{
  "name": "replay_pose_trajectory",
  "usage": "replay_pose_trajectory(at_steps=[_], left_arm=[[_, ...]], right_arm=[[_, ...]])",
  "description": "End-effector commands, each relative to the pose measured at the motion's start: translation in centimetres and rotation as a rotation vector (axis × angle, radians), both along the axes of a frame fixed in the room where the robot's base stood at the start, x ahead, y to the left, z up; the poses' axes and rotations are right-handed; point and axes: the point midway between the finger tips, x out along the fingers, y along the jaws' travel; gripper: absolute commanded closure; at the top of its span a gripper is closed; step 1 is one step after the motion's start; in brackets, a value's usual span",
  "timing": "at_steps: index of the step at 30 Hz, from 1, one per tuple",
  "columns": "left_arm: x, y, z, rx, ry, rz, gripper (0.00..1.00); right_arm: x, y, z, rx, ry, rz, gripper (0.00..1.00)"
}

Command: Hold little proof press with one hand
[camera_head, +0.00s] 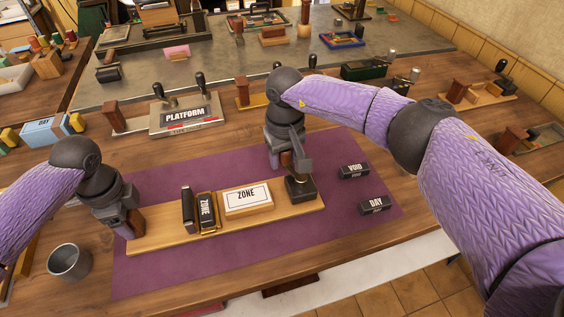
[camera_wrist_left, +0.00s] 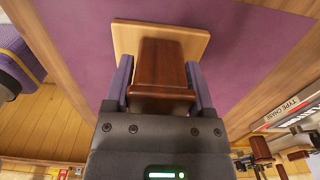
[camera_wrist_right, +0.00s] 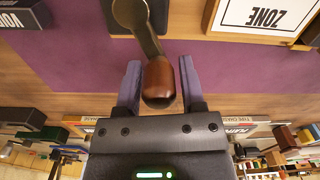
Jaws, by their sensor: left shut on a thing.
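The little proof press (camera_head: 165,239) is a light wooden board on the purple mat. It carries a black "ZONE" type block (camera_head: 206,211), a "ZONE" card on a wooden block (camera_head: 247,198) and a black cam unit (camera_head: 300,189) with a lever at its right end. My left gripper (camera_head: 132,212) is shut on the dark brown wooden block (camera_wrist_left: 162,75) at the board's left end. My right gripper (camera_wrist_right: 160,85) is open around the lever's brown handle (camera_wrist_right: 158,84), with a gap on each side. Its fingers are mostly hidden in the head view.
Black "VOID" (camera_head: 354,171) and "DAY" (camera_head: 375,206) blocks lie on the mat to the right. A grey cup (camera_head: 69,262) stands at the front left. The "PLATFORM" press (camera_head: 186,117) and other presses stand behind the mat. The mat's front is clear.

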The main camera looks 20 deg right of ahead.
Motion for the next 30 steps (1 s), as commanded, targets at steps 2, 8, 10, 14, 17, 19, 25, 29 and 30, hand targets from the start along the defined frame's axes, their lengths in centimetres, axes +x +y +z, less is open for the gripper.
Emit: replay_pose_trajectory(at_steps=[2, 8, 10, 14, 17, 19, 25, 29, 30], left_arm=[[0.0, 0.0, 0.0, -0.001, 0.0, -0.001, 1.0], [0.0, 0.0, 0.0, -0.001, 0.0, -0.001, 1.0], [0.0, 0.0, 0.0, -0.001, 0.0, -0.001, 1.0], [0.0, 0.0, 0.0, -0.001, 0.0, -0.001, 1.0], [0.0, 0.0, 0.0, -0.001, 0.0, -0.001, 1.0], [0.0, 0.0, 0.0, -0.001, 0.0, -0.001, 1.0], [0.0, 0.0, 0.0, 0.0, 0.001, -0.001, 1.0], [0.0, 0.0, 0.0, 0.0, 0.001, -0.001, 1.0], [0.0, 0.0, 0.0, 0.0, 0.001, -0.001, 1.0]], right_arm=[[0.0, 0.0, 0.0, 0.0, 0.0, 0.0, 0.3], [0.0, 0.0, 0.0, -0.001, 0.001, -0.001, 0.15], [0.0, -0.1, 0.0, -0.001, 0.001, -0.002, 0.15], [0.0, -0.1, 0.2, -0.001, 0.001, -0.002, 0.15], [0.0, -0.1, 0.9, 0.0, 0.0, -0.003, 0.15], [0.0, -0.1, 1.5, 0.0, 0.0, -0.002, 0.15], [0.0, -0.1, 2.9, -0.001, -0.001, -0.001, 0.15], [0.0, -0.1, 3.8, -0.001, 0.0, -0.003, 0.15], [0.0, -0.1, 4.1, -0.001, 0.0, -0.003, 0.15]])
